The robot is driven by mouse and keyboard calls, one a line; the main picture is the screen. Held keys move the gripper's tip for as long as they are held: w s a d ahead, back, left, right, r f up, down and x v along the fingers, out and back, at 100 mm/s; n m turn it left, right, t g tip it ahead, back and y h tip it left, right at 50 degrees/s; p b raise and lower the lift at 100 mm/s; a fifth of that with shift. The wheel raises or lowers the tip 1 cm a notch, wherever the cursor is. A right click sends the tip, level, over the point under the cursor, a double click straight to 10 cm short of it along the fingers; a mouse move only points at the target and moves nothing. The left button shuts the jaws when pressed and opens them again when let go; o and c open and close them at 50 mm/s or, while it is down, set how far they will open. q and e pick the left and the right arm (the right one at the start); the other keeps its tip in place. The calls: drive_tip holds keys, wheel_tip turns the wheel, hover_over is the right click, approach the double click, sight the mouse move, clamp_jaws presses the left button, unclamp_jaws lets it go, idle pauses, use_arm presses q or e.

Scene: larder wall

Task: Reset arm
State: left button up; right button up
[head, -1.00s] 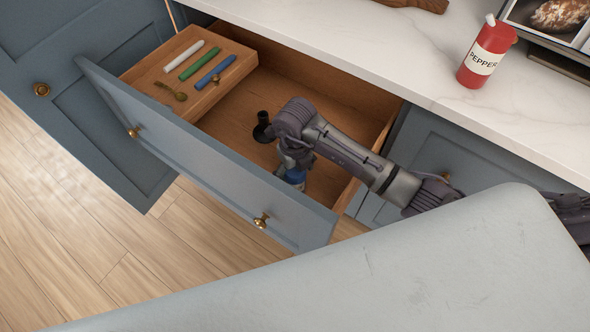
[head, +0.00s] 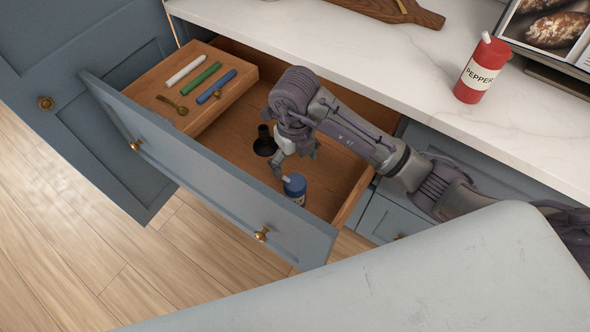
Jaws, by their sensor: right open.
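My right gripper (head: 293,162) hangs over the open drawer (head: 215,180), pointing down, with its fingers open and empty. A small blue-capped container (head: 295,187) stands in the drawer just below and to the right of the fingers, apart from them as far as I can see. A black object with a round base (head: 264,144) stands in the drawer just left of the gripper. My right arm reaches in from the right over the drawer's right side. My left gripper is not in view.
A raised wooden tray (head: 240,75) in the drawer holds white, green and blue sticks and a brass spoon (head: 172,106).

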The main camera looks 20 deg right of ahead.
drive_tip(key=shift+r, duration=0.55)
